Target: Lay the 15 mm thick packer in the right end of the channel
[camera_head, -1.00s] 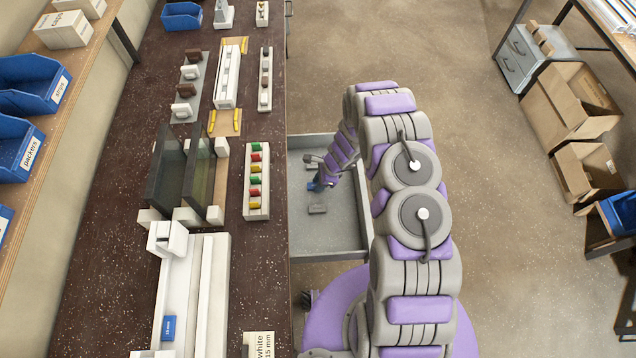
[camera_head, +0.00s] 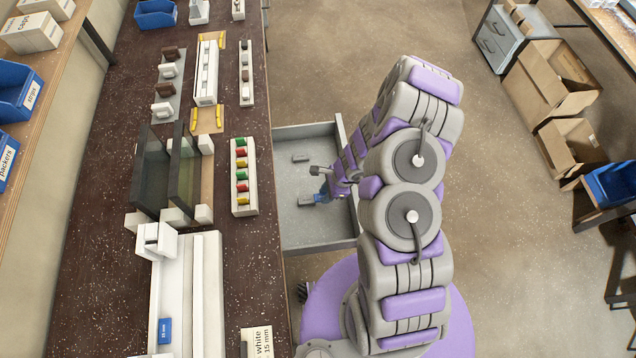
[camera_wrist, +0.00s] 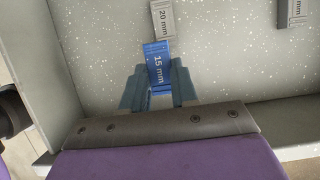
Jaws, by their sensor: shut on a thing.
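My gripper (camera_wrist: 158,88) is shut on a blue packer (camera_wrist: 158,64) marked "15 mm", seen in the wrist view. The packer sticks out beyond the fingertips, over the grey drawer floor; I cannot tell whether it touches the floor. In the head view my gripper (camera_head: 324,194) is over the open drawer, and its fingers are small there. The white channel (camera_head: 208,300) lies on the dark bench at the lower left. Another blue packer (camera_head: 165,330) sits at it, its label too small to read surely.
The drawer (camera_head: 292,235) holds a grey "20 mm" packer (camera_wrist: 162,18) and another grey packer (camera_wrist: 291,10) close to my gripper. Dark and glassy upright plates (camera_head: 186,172) stand beyond the channel. A block with coloured pieces (camera_head: 243,200) stands near the bench edge.

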